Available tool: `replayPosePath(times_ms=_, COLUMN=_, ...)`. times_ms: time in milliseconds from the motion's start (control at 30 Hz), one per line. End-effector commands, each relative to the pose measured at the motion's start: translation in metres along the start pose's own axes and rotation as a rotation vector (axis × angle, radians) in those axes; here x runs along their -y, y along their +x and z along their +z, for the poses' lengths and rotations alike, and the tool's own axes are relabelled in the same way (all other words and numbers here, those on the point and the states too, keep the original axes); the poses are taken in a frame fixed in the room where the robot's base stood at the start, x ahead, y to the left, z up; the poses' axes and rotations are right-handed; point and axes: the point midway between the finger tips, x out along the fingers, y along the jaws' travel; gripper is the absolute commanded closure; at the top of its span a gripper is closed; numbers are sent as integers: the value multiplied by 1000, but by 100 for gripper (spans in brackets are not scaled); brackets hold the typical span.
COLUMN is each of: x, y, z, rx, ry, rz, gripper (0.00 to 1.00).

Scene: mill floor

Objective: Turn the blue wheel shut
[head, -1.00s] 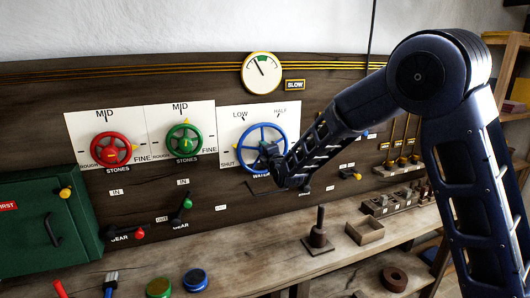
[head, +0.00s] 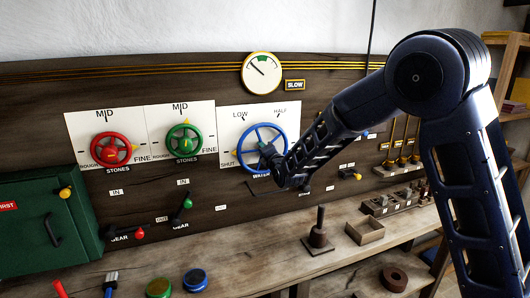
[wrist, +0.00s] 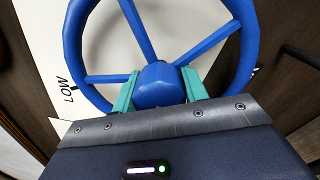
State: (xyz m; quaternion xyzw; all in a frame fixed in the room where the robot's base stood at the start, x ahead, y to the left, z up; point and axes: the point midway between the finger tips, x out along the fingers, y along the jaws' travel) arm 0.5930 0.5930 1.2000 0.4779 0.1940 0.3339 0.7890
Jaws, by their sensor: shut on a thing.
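The blue wheel (head: 248,134) is mounted on a white plate marked LOW, HALF and SHUT, above a WATER label. Its rim and spokes also fill the upper wrist view (wrist: 72,42). My gripper (head: 266,150) reaches in from the right to the wheel's middle. In the wrist view its two teal fingers (wrist: 160,92) stand on either side of the blue hub, shut on it. My gripper hides the lower right of the wheel in the head view.
A dial (head: 262,73) hangs above, beside a SLOW sign (head: 294,85). A red wheel (head: 110,149) and a green wheel (head: 184,139) are to the left. A green box (head: 85,222) is at far left. The bench (head: 225,262) below holds a peg stand (head: 318,238) and an open box (head: 365,231).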

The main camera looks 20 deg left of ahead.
Motion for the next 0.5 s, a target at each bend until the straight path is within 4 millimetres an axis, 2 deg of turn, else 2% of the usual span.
replayPosePath(times_ms=33, x=1, y=0, z=-1, rx=-2, ry=-1, rz=-2, gripper=80)
replayPosePath(times_ms=67, x=1, y=0, z=-1, rx=-2, ry=-1, rz=-2, gripper=51)
replayPosePath(times_ms=133, x=1, y=0, z=-1, rx=-2, ry=-1, rz=-2, gripper=37)
replayPosePath(times_ms=500, x=0, y=-4, z=0, rx=-1, ry=0, rz=-1, gripper=35)
